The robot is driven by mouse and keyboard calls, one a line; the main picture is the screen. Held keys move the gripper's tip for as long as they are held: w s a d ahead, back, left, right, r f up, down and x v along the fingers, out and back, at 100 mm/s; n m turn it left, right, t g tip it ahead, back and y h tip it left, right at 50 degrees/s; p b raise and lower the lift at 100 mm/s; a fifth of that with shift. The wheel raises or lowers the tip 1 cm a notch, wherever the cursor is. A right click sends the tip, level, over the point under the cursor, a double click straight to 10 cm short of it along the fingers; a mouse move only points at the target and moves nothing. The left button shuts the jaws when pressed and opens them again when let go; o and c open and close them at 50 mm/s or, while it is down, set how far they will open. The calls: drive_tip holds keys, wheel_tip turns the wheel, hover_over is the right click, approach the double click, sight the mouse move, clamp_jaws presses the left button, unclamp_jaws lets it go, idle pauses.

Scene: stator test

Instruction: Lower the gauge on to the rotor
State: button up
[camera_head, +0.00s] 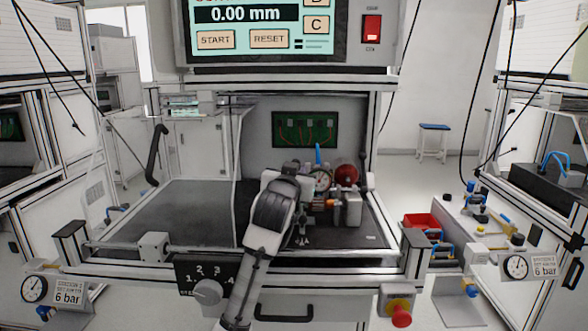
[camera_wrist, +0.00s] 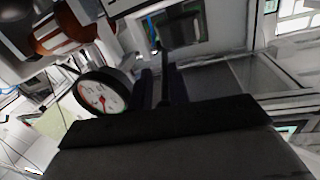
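The gauge (camera_head: 322,180) is a small round white dial beside the far end of my arm. In the wrist view the gauge (camera_wrist: 102,97) has a black rim and a red needle, left of my gripper (camera_wrist: 157,86). A reddish-brown round part, seemingly the rotor (camera_head: 346,174), is just right of the dial in the head view. In the wrist view a copper-banded cylinder, seemingly the same rotor (camera_wrist: 62,36), is at the upper left. The dark fingers are close to the gauge, but their grip and any contact between gauge and rotor are hidden.
A grey metal fixture block (camera_head: 349,208) stands on the dark bench plate (camera_head: 190,210). The plate's left side is clear. A display (camera_head: 262,28) above reads 0.00 mm. A knob panel (camera_head: 207,288) and a red button (camera_head: 398,313) sit along the front.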

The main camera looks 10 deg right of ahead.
drive_tip(key=shift+r, duration=0.3)
drive_tip(key=shift+s+a, duration=0.1)
drive_tip(key=shift+s, duration=0.05)
drive_tip(key=shift+s+a, duration=0.15)
drive_tip(key=shift+s, duration=0.1)
drive_tip(key=b+v, duration=0.1)
drive_tip(key=v, duration=1.2)
drive_tip(key=shift+f, duration=0.15)
